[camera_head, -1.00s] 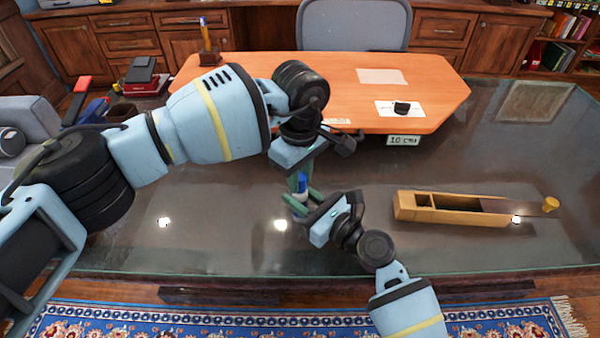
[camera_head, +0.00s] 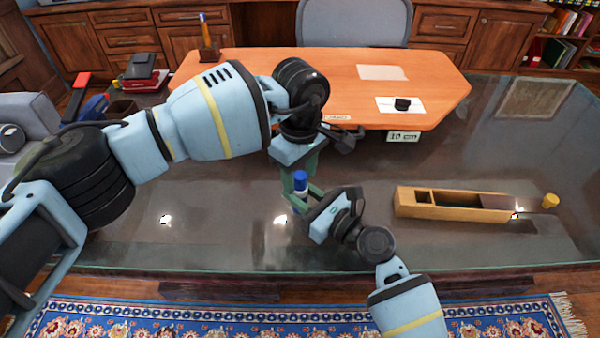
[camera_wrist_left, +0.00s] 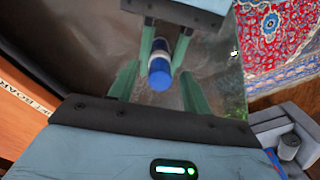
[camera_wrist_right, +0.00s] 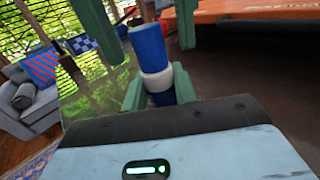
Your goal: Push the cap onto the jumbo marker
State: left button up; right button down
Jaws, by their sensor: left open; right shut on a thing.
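The jumbo marker (camera_wrist_right: 160,97) stands roughly upright between the fingers of my right gripper (camera_head: 302,197), which is shut on it. In the right wrist view a blue piece, which looks like the cap (camera_wrist_right: 148,45), sits above a white band, with blue again below. Any gap at the joint is too small to tell. The cap also shows in the head view (camera_head: 300,178) and end-on in the left wrist view (camera_wrist_left: 160,78). My left gripper (camera_wrist_left: 158,88) is open above, its green fingers on either side of the cap and apart from it.
A wooden tray (camera_head: 405,208) with compartments lies to the right on the dark glass tabletop, with a small yellow cylinder (camera_head: 550,201) past its end. A black piece (camera_head: 402,104) sits on a white card on the orange board (camera_head: 300,75). The left tabletop is clear.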

pick_arm(q)
notch_tip(320, 180, up, 12)
jog(key=shift+f, duration=0.2)
dwell(0.4)
pick_arm(e)
jog(key=c, duration=1)
grip_release()
jog(key=shift+c, duration=0.2)
jog(key=v, duration=0.8)
pick_arm(q)
jog(key=shift+r, duration=0.25)
